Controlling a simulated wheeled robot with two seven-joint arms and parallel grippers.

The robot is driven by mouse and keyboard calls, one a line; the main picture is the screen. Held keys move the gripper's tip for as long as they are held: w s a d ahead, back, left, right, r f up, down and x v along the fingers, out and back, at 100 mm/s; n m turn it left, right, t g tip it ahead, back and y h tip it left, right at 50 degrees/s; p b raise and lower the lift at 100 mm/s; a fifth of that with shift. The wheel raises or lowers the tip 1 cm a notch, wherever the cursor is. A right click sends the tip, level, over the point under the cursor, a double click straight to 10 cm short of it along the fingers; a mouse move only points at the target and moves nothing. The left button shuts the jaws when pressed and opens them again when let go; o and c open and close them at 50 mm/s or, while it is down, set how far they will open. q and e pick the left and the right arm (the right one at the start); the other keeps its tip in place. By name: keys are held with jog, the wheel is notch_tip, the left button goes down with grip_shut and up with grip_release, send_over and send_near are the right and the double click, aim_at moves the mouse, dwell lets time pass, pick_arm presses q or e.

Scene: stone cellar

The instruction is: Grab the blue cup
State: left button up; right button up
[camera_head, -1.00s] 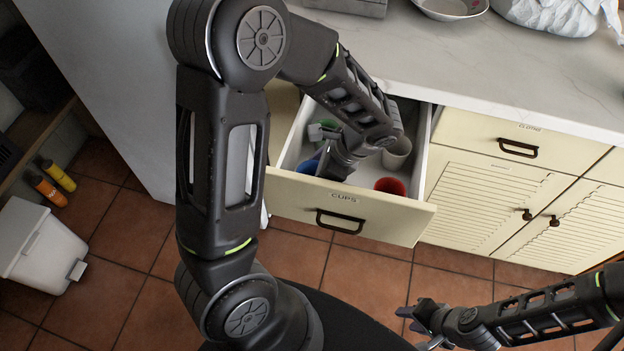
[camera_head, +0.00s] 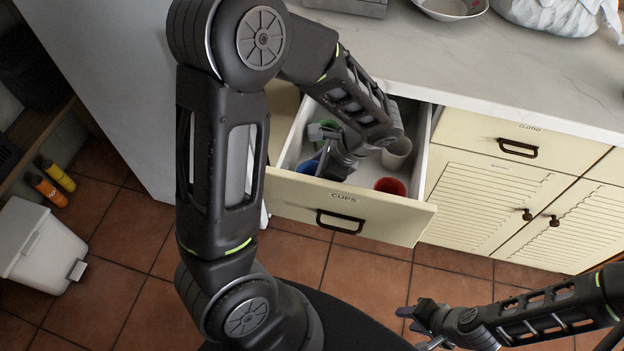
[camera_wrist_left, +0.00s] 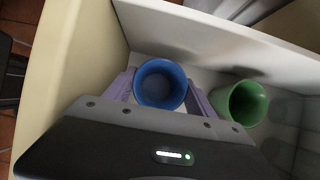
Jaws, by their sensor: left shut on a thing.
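The blue cup (camera_wrist_left: 160,84) stands upright in the open cups drawer, by its front panel (camera_head: 345,204). In the left wrist view my left gripper (camera_wrist_left: 160,90) has one finger on each side of the cup and is shut on it. In the head view my left gripper (camera_head: 326,148) reaches into the drawer, and my wrist hides most of the blue cup (camera_head: 308,166). My right gripper (camera_head: 418,318) is low at the right, away from the drawer.
A red cup (camera_head: 390,186) and a white cup (camera_head: 397,152) are in the drawer's right part. The counter (camera_head: 500,60) overhangs the back. A bowl (camera_head: 447,8) is on it.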

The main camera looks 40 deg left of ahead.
pick_arm(q)
jog(key=shift+c, duration=0.8)
jog(key=shift+r, duration=0.1)
jog(key=shift+r, duration=0.8)
notch_tip(320, 180, up, 16)
jog(key=p, duration=0.5)
jog(key=shift+r, duration=0.15)
